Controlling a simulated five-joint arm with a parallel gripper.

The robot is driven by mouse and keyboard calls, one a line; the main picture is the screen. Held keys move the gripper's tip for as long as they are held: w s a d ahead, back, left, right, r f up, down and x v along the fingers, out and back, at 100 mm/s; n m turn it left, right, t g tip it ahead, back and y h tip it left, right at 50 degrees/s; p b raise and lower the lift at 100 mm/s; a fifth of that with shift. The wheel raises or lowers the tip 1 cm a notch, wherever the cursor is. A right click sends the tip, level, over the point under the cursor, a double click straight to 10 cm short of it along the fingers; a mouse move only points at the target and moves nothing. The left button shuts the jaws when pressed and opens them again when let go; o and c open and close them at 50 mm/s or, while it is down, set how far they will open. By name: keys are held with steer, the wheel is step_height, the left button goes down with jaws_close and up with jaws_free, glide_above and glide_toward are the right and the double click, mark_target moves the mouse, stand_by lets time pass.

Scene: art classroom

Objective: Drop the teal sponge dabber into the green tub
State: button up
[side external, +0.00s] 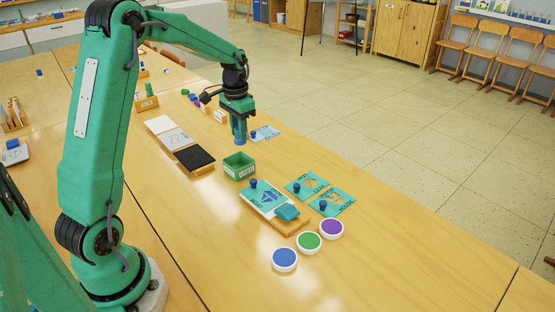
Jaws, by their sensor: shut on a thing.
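My gripper (240,132) points down, just behind the green tub (239,168) in the side view. It is shut on a small upright piece with a blue lower end (240,142), which seems to be the sponge dabber. The fingers hide most of it, so its full colour and shape cannot be told. The piece is apart from the tub and appears to be above the table. The green tub is a small square open box standing on the table; no dabber shows in it.
Two more stencil plates (306,185) and blue, green and purple pads (309,242) lie nearby. A black pad (194,158) is to the left. The front right table is clear.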

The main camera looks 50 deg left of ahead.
steer(key=shift+f, duration=1.85)
steer(key=o, duration=1)
steer(key=shift+c, duration=0.2)
steer(key=shift+r, duration=0.15)
step_height(320, 180, up, 7)
steer(key=shift+r, duration=0.3)
steer(key=shift+d, duration=0.1)
